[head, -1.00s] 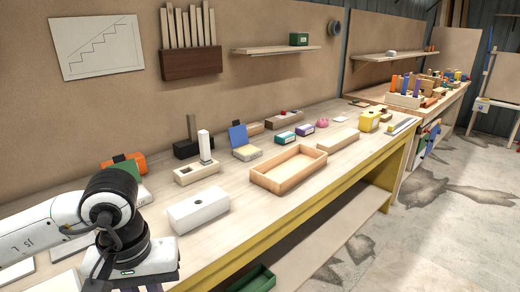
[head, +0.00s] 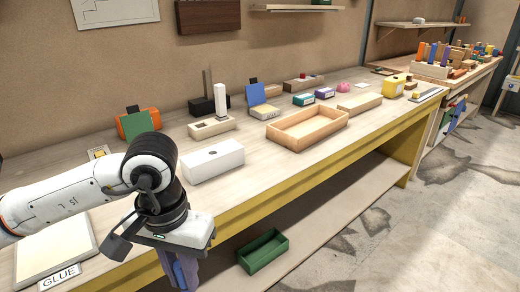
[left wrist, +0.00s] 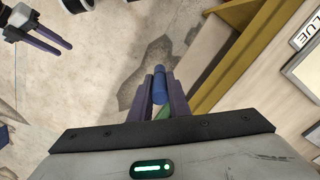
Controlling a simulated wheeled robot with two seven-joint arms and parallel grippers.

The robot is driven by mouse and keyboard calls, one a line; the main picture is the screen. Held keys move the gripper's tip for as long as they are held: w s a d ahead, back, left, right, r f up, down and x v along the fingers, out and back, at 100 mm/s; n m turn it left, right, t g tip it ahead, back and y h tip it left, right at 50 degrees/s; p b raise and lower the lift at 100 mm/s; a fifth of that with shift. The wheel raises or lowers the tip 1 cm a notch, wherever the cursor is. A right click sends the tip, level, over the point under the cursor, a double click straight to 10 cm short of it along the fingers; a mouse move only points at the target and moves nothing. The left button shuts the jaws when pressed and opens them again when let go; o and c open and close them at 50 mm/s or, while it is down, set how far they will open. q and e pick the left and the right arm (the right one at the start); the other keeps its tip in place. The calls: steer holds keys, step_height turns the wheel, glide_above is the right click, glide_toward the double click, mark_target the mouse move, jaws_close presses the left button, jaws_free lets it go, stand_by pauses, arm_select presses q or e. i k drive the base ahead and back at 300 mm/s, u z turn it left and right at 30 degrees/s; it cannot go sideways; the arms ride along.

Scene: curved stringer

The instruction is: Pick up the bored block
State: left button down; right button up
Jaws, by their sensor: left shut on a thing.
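My left gripper (head: 184,273) points down in front of the bench edge, nearer to me than the block. It is shut on a blue cylindrical peg, mostly hidden in the head view. The left wrist view shows the peg (left wrist: 159,86) between the purple fingers, above the floor. My right gripper (left wrist: 52,40) shows at the top left of that view, its fingers apart and empty.
A shallow wooden tray (head: 307,129) lies right of the white block. A pale block with a square opening (head: 212,127) sits behind it. A GLUE-labelled board (head: 54,249) lies at the near left. A green bin (head: 263,251) is on the lower shelf. Bench surface around the white block is clear.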

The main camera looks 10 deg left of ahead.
mark_target(214, 161)
steer(key=z, duration=1.3)
steer(key=i, duration=1.35)
steer(key=u, duration=2.7)
